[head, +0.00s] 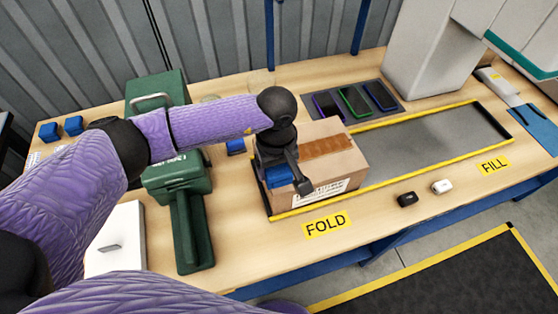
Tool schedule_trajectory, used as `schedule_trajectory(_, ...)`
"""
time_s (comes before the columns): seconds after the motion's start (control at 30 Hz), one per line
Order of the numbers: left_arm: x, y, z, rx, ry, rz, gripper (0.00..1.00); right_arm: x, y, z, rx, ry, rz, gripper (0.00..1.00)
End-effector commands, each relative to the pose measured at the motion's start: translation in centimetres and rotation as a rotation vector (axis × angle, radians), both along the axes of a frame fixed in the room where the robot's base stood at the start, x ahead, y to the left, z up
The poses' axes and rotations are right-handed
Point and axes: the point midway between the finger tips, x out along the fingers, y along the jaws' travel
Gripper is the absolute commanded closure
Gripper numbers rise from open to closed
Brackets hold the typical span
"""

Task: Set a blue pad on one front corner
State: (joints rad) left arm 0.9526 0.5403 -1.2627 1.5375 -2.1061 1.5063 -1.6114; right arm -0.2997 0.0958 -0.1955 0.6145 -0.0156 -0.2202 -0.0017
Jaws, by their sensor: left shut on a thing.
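A brown carton (338,164) with a tape strip and a white label on its front stands at the left end of a yellow-edged grey bay (414,140). My left gripper (287,178) is at the carton's front left corner, pointing down. It is shut on a blue pad (278,177), partly covered by the fingers. I cannot tell whether the pad touches the carton. Two more, a left blue pad (48,132) and a right blue pad (73,125), lie at the table's far left. My right gripper is not in view.
A green tape dispenser (190,205) stands left of the carton. A dark tray (355,101) with coloured frames lies behind. A black object (407,199) and a white object (442,187) lie by the front edge. The bay's right part is clear.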

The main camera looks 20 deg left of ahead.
Motion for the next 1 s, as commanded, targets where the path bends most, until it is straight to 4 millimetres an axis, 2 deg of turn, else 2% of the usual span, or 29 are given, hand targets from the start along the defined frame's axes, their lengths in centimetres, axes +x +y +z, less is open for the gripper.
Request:
schedule_trajectory(0.27, -0.1, 0.0, -1.3, 0.001, 0.003, 0.007, 0.53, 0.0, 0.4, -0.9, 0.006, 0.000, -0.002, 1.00)
schedule_trajectory(0.7, -0.1, 0.0, -6.8, 0.001, 0.002, 0.005, 0.53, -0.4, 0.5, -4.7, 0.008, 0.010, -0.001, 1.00)
schedule_trajectory(1.0, -0.1, 0.0, -7.1, 0.002, 0.003, 0.005, 0.53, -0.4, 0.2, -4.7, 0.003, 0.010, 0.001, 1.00)
